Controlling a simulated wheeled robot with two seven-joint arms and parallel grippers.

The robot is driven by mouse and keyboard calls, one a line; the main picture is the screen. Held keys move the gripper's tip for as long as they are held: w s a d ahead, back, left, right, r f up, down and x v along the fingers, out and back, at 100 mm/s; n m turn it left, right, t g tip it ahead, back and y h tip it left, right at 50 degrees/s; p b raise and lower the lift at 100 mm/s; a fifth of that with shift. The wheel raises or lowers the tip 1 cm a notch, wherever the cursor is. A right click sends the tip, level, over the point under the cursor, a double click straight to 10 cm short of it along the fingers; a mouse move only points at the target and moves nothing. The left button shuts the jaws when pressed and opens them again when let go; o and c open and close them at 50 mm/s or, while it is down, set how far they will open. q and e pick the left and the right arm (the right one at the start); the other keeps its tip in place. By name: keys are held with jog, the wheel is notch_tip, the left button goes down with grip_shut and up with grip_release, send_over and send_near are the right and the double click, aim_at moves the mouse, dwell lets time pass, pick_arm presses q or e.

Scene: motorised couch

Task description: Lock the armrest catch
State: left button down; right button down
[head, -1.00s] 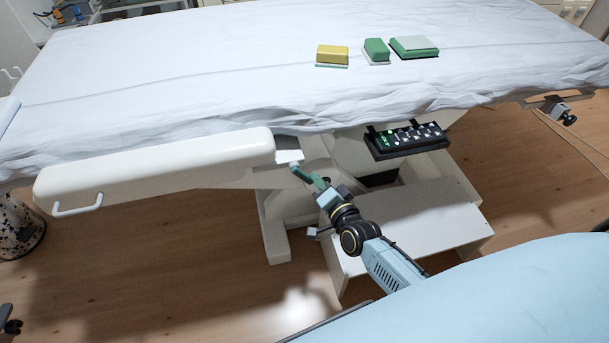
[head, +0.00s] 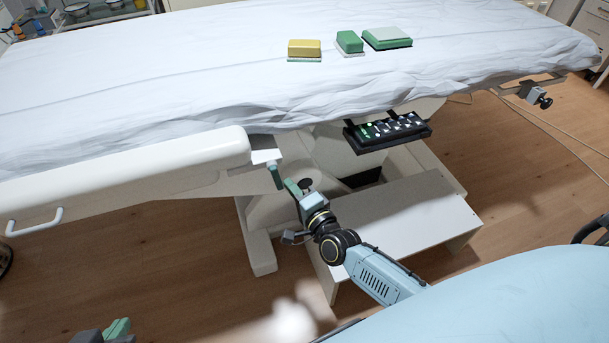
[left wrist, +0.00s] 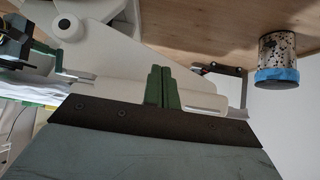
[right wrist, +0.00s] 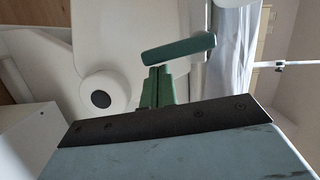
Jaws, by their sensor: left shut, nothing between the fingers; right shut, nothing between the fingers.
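The armrest (head: 130,170) is a long cream padded bar along the couch's near left side. The catch is a green lever (head: 274,175) under a white block (head: 266,156) at the armrest's right end; it points steeply down. My right gripper (head: 289,184) is shut and empty, its tips just right of the lever. In the right wrist view the lever (right wrist: 180,48) lies slanted just beyond the shut fingertips (right wrist: 156,72); contact is unclear. My left gripper (head: 121,325) is at the bottom left, away from the armrest. In the left wrist view its fingers (left wrist: 160,70) are shut and empty.
A black control panel (head: 388,132) hangs under the couch edge, right of the catch. A white low step (head: 410,215) stands below. Yellow (head: 304,48) and green (head: 349,41) blocks lie on the sheet. A speckled canister (left wrist: 277,55) stands on the floor.

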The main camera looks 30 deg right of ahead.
jog(key=shift+d, duration=0.1)
